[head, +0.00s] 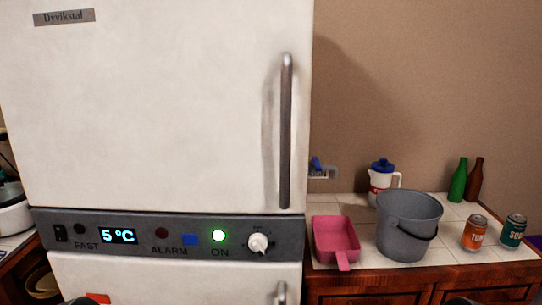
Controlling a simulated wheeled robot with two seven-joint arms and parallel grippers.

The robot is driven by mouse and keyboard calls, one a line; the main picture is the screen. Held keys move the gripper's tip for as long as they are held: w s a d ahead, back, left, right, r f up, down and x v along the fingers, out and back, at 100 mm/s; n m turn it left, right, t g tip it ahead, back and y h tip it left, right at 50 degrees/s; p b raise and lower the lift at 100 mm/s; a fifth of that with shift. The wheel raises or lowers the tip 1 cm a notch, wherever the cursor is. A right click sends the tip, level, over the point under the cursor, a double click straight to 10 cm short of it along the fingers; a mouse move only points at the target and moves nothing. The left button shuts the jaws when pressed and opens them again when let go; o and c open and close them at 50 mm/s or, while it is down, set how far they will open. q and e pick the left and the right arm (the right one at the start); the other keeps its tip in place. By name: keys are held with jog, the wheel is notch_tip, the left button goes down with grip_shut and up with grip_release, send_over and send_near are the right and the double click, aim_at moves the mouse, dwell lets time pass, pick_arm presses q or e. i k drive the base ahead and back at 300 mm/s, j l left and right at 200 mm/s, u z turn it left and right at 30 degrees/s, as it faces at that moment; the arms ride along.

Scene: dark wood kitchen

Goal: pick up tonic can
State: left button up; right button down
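The tonic can (474,233) is orange with a silver top, and the letters "TON" show on its side. It stands upright on the tiled counter (458,258) at the right, near the front edge. A teal can (513,231) with the letters "SOD" stands upright just to its right, apart from it. Neither of my grippers can be made out in the head view.
A grey bucket (405,225) stands left of the tonic can, with a pink scoop (336,238) farther left. A white jug with a blue lid (381,178), a green bottle (458,181) and a brown bottle (475,180) stand behind. A white fridge (150,120) fills the left.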

aim_at(476, 226)
jog(key=z, duration=1.3)
jog(key=i+l+u, duration=0.1)
jog(key=u, duration=0.35)
jog(key=l+u, duration=0.25)
jog(key=u, duration=0.15)
jog(key=i+l+u, duration=0.1)
jog(key=u, duration=0.35)
jog(key=l, duration=0.1)
